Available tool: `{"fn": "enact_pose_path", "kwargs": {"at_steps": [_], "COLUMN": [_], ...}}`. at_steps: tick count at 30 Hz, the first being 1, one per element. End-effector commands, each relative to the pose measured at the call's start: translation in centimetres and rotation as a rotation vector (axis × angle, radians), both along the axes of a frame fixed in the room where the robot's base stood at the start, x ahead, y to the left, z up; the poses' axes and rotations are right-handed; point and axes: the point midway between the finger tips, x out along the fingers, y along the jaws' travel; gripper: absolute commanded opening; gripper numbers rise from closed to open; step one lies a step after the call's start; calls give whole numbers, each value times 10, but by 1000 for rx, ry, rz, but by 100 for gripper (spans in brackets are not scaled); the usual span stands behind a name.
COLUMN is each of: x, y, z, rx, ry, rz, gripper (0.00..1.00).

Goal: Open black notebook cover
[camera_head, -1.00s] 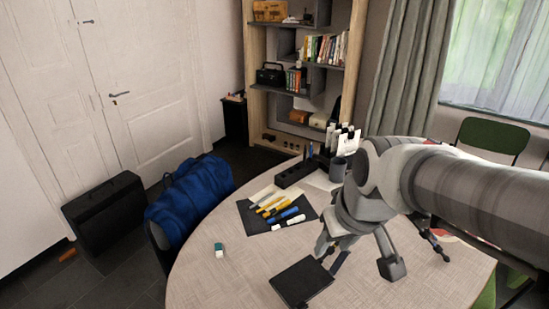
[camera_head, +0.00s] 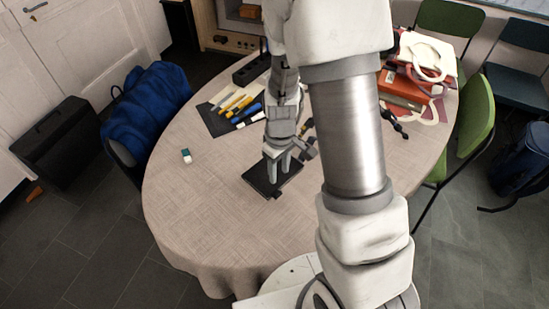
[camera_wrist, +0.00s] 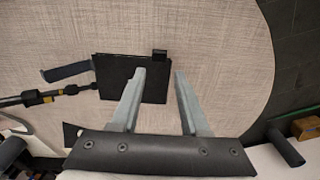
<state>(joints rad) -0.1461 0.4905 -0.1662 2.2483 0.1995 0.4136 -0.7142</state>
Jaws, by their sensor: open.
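The black notebook (camera_head: 264,186) lies closed on the round table, and my gripper (camera_head: 279,176) is over its upper part in the head view. In the wrist view the notebook (camera_wrist: 115,72) is a dark rectangle with a small black tab (camera_wrist: 159,55) at its upper right corner. My gripper (camera_wrist: 160,80) is open, with its two grey fingers apart. The left finger overlaps the notebook's right part in that view and the right finger is over bare table. Whether the fingers touch the notebook cannot be told. Nothing is between the fingertips except the notebook's edge and table below.
Pens and markers (camera_head: 238,104) lie on a dark mat (camera_head: 215,123) behind the notebook. A small eraser (camera_head: 186,156) lies to the left. Red books (camera_head: 402,88) and a black object (camera_head: 394,122) are at the right. The table's (camera_head: 205,215) front left is clear.

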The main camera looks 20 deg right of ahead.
Motion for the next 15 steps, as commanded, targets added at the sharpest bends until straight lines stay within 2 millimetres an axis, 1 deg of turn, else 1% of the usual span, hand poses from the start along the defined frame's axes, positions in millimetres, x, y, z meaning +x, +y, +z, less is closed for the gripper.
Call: {"fn": "enact_pose_path", "kwargs": {"at_steps": [8, 15], "x": [0, 0], "y": [-1, -1], "z": [-12, -32], "rx": [-2, -3], "ry": [2, 3], "rz": [4, 4], "gripper": [45, 45]}}
